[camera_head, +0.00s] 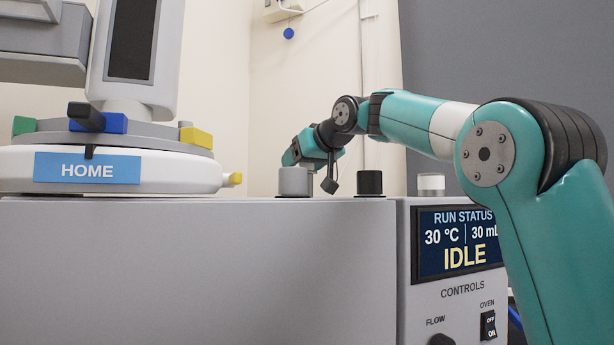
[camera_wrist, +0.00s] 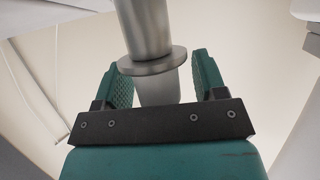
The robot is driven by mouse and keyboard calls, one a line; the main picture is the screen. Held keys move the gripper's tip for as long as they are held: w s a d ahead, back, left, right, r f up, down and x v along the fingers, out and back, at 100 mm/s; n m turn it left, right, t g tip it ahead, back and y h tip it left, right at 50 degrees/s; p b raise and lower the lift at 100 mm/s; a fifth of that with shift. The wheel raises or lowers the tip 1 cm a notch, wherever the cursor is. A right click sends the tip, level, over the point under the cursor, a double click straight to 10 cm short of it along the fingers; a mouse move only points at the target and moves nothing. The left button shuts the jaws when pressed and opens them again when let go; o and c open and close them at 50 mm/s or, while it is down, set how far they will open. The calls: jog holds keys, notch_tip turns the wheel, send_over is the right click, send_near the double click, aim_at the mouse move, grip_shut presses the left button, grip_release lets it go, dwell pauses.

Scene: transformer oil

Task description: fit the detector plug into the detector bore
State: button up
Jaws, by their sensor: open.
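A metal cylinder with a wide flange (camera_wrist: 152,66), perhaps the detector plug, stands between my gripper's two green ridged fingers in the wrist view. My gripper (camera_wrist: 164,75) is open, with gaps to the cylinder on both sides. In the head view my gripper (camera_head: 293,156) is low over the far part of the grey cabinet top, just above and behind a short grey cylinder (camera_head: 295,181). I cannot tell whether that is the same piece. The detector bore cannot be made out.
The grey cabinet (camera_head: 200,265) fills the front. A black cylinder (camera_head: 369,183) and a clear vessel (camera_head: 431,184) stand right of my gripper. A white round turntable marked HOME (camera_head: 190,178) is at left. The control panel screen (camera_head: 459,237) reads IDLE.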

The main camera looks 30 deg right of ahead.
jog(key=c, duration=1)
jog(key=shift+r+p, duration=2.1)
jog(key=shift+c, duration=0.2)
jog(key=shift+f, duration=0.1)
jog(key=s+d+r+p, duration=0.4)
jog(key=s+d+p, duration=0.3)
jog(key=d, duration=0.4)
jog(key=s+d+r+p, duration=0.4)
jog(key=s+d+p, duration=0.3)
jog(key=d, duration=0.4)
jog(key=shift+s+d, duration=0.25)
jog(key=shift+s, duration=0.2)
jog(key=shift+f, duration=0.1)
